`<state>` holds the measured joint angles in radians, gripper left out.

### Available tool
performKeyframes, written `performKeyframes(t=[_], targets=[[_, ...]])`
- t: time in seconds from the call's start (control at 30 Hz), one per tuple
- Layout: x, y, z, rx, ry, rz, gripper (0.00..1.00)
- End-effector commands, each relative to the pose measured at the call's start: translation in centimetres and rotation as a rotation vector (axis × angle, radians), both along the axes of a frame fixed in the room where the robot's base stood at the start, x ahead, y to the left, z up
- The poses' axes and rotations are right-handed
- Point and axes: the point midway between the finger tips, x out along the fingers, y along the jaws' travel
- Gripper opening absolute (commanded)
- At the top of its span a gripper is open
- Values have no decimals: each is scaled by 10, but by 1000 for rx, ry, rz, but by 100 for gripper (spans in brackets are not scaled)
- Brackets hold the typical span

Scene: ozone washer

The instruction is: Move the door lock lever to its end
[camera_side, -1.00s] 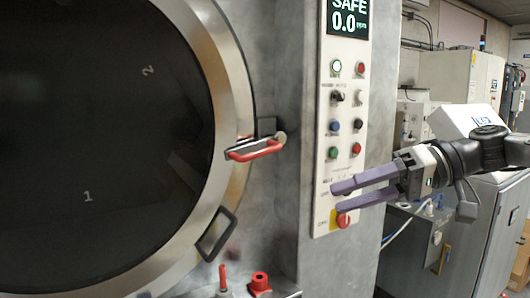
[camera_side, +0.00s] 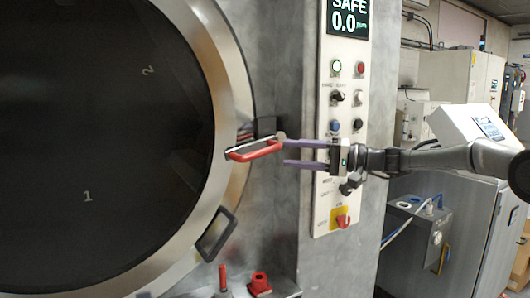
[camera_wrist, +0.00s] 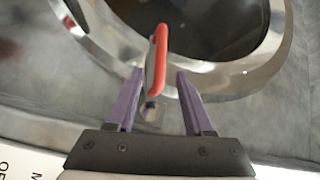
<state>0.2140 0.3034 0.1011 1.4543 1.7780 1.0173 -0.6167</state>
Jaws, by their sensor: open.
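The door lock lever (camera_side: 255,151) has a red handle and sits at the right rim of the round door (camera_side: 234,95). In the side view it points right, roughly level with my gripper. My gripper (camera_side: 285,153) is open, its two purple fingers pointing left at the lever's right end. In the wrist view the red lever (camera_wrist: 159,62) stands upright in the picture, ahead of and between the finger lines of my gripper (camera_wrist: 159,72), closer to the left finger. I cannot tell whether the fingers touch it.
A control panel (camera_side: 345,110) with buttons and a SAFE display (camera_side: 348,15) stands right behind my gripper. A black door handle (camera_side: 216,234) is below the lever. A red peg (camera_side: 222,275) and red fitting (camera_side: 259,284) stand at the bottom.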

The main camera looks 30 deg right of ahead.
Motion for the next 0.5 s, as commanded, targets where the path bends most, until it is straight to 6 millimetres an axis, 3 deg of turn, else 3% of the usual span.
performKeyframes(t=[0.2,0.5], targets=[[30,30,0,0,0,4,52],[51,51,1,0,0,1,52]])
